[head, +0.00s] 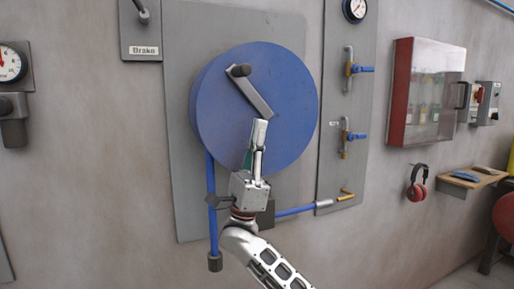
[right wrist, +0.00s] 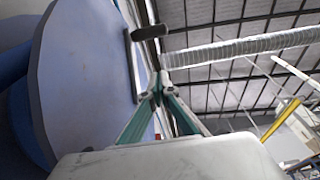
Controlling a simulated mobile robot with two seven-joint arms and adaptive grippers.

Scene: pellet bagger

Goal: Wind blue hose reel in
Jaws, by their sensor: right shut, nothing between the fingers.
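The blue hose reel (head: 215,105) is a large round drum on a grey wall plate. Its crank is a grey arm (head: 255,97) running from the drum's middle up and left to a dark knob (head: 240,70). A blue hose (head: 211,200) hangs down the left side to a dark end piece. My right gripper (head: 261,124) is shut and empty in front of the lower part of the drum, below the crank. In the right wrist view the closed fingertips (right wrist: 157,82) are apart from the crank knob (right wrist: 150,32), and the drum (right wrist: 85,80) fills the left. My left gripper is not in view.
A panel right of the reel carries a gauge (head: 354,9) and valves with blue handles (head: 363,69). A blue pipe (head: 294,211) runs low to a fitting. A red cabinet (head: 402,92), red headphones (head: 417,184) and a small shelf (head: 470,178) are farther right.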

